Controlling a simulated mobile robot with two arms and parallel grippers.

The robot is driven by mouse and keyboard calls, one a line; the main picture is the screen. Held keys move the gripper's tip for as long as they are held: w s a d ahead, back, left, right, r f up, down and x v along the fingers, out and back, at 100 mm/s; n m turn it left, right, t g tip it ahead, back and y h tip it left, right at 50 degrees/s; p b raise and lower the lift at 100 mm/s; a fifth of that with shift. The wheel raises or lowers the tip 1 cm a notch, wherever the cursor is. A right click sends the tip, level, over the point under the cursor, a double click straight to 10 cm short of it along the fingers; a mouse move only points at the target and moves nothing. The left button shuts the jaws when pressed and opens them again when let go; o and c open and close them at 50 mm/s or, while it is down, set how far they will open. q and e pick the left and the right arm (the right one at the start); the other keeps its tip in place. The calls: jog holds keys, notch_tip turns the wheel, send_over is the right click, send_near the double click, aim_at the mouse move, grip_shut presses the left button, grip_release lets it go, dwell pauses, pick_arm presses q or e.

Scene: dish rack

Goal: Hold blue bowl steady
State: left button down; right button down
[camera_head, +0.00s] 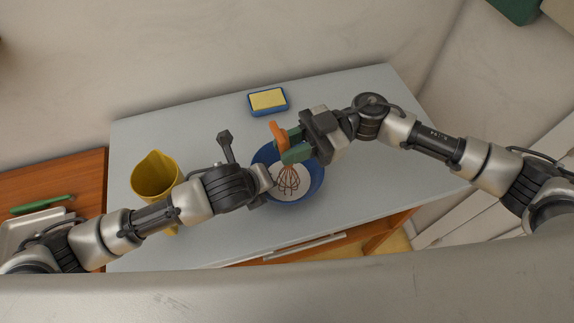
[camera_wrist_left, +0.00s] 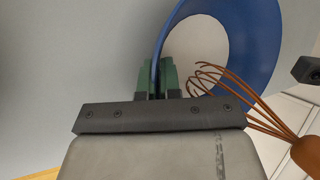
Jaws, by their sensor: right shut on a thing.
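The blue bowl (camera_head: 317,182) with a white inside stands upright on the grey table. My left gripper (camera_head: 266,182) is at the bowl's left rim. In the left wrist view its green fingers (camera_wrist_left: 157,78) sit close together on both sides of the rim of the bowl (camera_wrist_left: 263,45), shut on it. My right gripper (camera_head: 292,145) is above the bowl's far side, shut on the orange handle of a whisk (camera_head: 288,180). The whisk's wires (camera_wrist_left: 245,95) hang inside the bowl; whether they touch the bottom is unclear.
A yellow jug (camera_head: 154,176) stands to the left, partly behind my left arm. A yellow sponge in a blue tray (camera_head: 268,101) lies at the back. A green-handled thing (camera_head: 42,204) lies on the wooden surface at far left. The table's right side is mostly clear.

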jog(key=w+a, duration=0.2)
jog(key=w, duration=0.5)
pick_arm(q)
jog(key=shift+w, duration=0.1)
pick_arm(e)
jog(key=s+d+r, duration=0.1)
jog(key=s+r, duration=0.2)
jog(key=r, duration=0.7)
jog(key=shift+s+d+r, duration=0.2)
jog(key=shift+s+d, duration=0.1)
jog(key=shift+d, duration=0.1)
dwell(0.8)
pick_arm(q)
jog(key=c, duration=1.3)
grip_release()
jog(key=shift+o, duration=0.2)
